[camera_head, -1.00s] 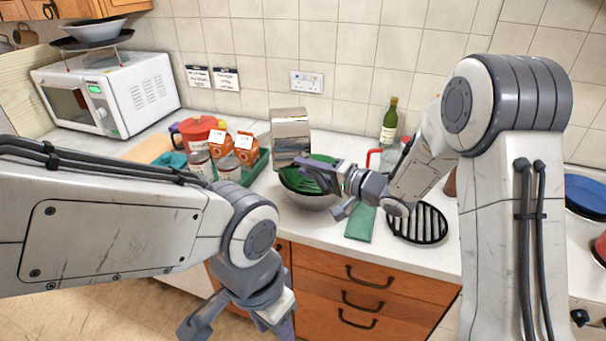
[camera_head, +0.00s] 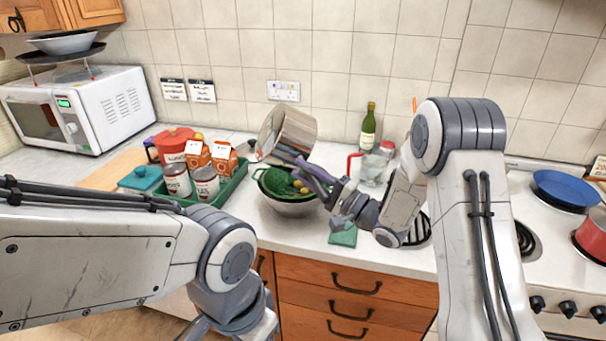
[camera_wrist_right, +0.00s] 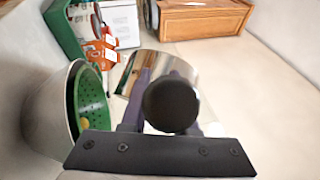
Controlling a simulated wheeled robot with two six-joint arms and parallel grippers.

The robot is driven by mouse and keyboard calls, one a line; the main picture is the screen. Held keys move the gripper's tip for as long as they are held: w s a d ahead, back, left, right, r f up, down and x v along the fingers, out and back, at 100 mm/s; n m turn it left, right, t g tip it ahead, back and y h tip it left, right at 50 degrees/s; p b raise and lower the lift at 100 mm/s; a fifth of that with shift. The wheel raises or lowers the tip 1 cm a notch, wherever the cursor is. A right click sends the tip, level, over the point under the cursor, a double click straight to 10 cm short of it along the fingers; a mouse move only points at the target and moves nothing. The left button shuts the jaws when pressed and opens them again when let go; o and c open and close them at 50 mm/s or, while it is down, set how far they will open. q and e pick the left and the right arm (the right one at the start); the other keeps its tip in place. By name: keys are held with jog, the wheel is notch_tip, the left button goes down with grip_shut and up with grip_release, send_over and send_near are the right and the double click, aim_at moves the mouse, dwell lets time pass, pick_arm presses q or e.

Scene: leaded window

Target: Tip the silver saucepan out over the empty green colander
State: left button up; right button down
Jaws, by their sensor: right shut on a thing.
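The silver saucepan (camera_head: 291,130) is tilted on its side above and just behind the green colander (camera_head: 269,181), its opening facing left. My right gripper (camera_head: 302,166) is shut on its dark handle, which shows end-on in the right wrist view (camera_wrist_right: 171,105). The colander sits in a pale bowl (camera_head: 288,209). Several yellow pieces (camera_head: 300,187) lie in the colander, and one shows in the right wrist view (camera_wrist_right: 84,122). The saucepan's inside is mostly hidden. My left gripper (camera_head: 225,332) is low in front of the drawers, cut off by the bottom edge, its fingertips out of view.
A green tray (camera_head: 236,177) with cans, cartons and a red container stands left of the colander. The stove (camera_head: 560,240) holds a blue pan (camera_head: 566,187) and a red pot.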

jog(key=shift+r, duration=0.1)
dwell(0.3)
jog(key=shift+r+p, duration=1.95)
jog(key=shift+r, duration=0.1)
jog(key=shift+f, duration=0.1)
